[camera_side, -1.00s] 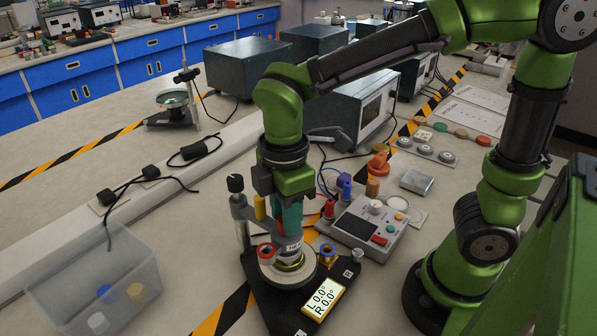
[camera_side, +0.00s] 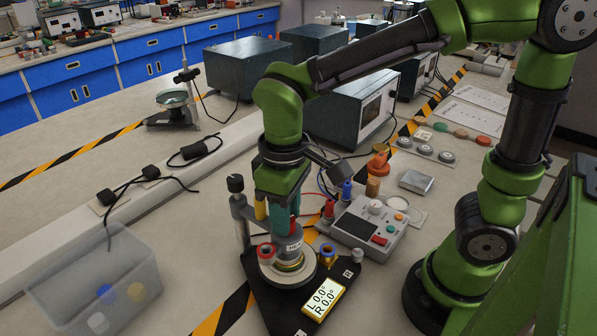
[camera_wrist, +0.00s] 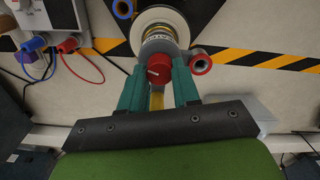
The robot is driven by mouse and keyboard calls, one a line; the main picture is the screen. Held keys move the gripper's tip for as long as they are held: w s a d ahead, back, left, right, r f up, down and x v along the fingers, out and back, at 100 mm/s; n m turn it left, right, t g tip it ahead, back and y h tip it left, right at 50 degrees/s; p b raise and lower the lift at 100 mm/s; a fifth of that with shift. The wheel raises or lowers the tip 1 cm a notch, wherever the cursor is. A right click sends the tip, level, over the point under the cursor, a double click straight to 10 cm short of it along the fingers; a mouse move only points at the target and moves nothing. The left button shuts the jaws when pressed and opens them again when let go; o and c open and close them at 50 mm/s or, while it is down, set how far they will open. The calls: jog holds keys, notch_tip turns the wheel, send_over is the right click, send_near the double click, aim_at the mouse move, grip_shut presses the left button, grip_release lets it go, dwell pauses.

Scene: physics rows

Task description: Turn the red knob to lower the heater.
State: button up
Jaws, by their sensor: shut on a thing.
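The red knob (camera_wrist: 158,70) is on top of the grey heater cylinder (camera_wrist: 159,44) in the wrist view, between the two teal fingers of my gripper (camera_wrist: 160,75). My gripper is shut on the knob. In the side view a part of the red knob (camera_side: 293,226) shows beside the teal fingers (camera_side: 283,212), just above the labelled grey heater (camera_side: 294,246). The heater stands upright above a round pale disc (camera_side: 282,276) on a black base. A display (camera_side: 323,299) on the base reads L 0.0° and R 0.0°.
A red-rimmed spool (camera_side: 265,252) and a blue-rimmed one (camera_side: 327,251) flank the heater closely. A post (camera_side: 239,215) stands at its left. A control box (camera_side: 366,226) with cables is at the right. A clear bin (camera_side: 95,280) is at the front left.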

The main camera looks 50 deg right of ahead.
jog(key=shift+m, duration=1.1)
jog(key=o, duration=1.1)
jog(key=shift+c, duration=0.2)
notch_tip(320, 180, up, 17)
